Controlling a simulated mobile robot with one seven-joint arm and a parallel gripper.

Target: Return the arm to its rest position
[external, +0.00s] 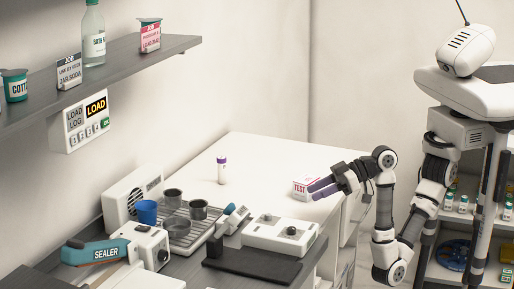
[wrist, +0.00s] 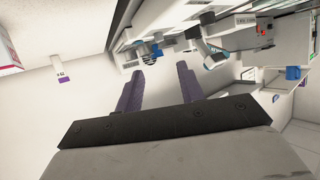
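My arm (external: 384,215) is bent at the elbow, and its forearm reaches left over the right end of the white counter. My gripper (external: 312,191) points left, with its two purple fingers beside the white and pink TEST box (external: 303,185). I cannot tell whether they touch the box. In the wrist view my gripper (wrist: 164,63) has its fingers apart, with nothing seen between them.
A purple-capped vial (external: 221,170) stands on the white counter (external: 262,160), left of my gripper. A white device (external: 280,235), a drip tray with cups (external: 178,225) and a sealer (external: 110,247) stand in front. A shelf (external: 110,75) hangs at left.

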